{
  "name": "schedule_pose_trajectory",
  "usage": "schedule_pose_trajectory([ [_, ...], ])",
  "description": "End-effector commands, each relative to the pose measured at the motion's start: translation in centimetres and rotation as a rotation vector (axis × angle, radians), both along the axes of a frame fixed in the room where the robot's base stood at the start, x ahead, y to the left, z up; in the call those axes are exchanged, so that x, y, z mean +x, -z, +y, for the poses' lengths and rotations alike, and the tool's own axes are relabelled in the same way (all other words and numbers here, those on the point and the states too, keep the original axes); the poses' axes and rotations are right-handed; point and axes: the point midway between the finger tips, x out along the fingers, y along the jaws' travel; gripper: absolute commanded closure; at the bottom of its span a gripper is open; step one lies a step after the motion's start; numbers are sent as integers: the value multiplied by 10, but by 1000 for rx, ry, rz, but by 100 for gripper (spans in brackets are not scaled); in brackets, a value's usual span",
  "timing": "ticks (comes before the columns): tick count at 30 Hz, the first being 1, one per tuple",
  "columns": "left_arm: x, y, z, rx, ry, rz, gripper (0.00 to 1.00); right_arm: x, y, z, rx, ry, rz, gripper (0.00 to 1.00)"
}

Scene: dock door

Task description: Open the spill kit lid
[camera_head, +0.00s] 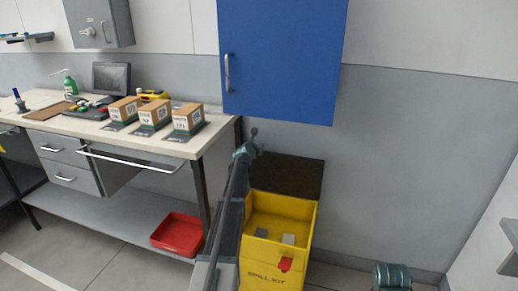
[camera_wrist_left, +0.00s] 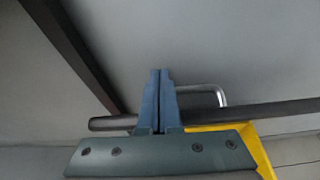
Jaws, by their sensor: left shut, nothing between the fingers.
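The yellow spill kit (camera_head: 308,240) stands on the floor near the wall, and its inside shows from above. Its dark lid (camera_head: 295,175) is raised and stands open behind the box. A red latch (camera_head: 285,264) is on the front. My left gripper (camera_head: 254,134) is above the lid's upper left corner, shut and empty. In the left wrist view, the shut fingers (camera_wrist_left: 160,74) stand by a dark bar-like edge (camera_wrist_left: 245,113), likely the lid's; contact is unclear. A metal handle (camera_wrist_left: 222,96) shows beyond.
A blue cabinet (camera_head: 280,60) hangs above the kit. A workbench (camera_head: 75,126) with several boxes is at left, a red tray (camera_head: 178,234) on its lower shelf. Grey blocks (camera_head: 289,239) lie in the kit. Wall space right of the kit is clear.

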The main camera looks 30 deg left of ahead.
Motion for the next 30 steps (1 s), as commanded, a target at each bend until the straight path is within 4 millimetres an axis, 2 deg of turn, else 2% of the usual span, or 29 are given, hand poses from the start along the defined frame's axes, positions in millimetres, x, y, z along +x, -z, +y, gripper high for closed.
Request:
schedule_pose_trajectory([
  [14,-5,-2,-2,0,1,1,100,0,-2,0,0,0,0,50],
  [17,-18,-8,-5,0,1,1,100,0,-8,0,0,0,0,50],
  [24,-67,-27,-17,0,0,1,100,0,-27,0,0,0,0,50],
  [30,-102,-39,-25,1,0,0,100,0,-39,0,0,0,0,50],
])
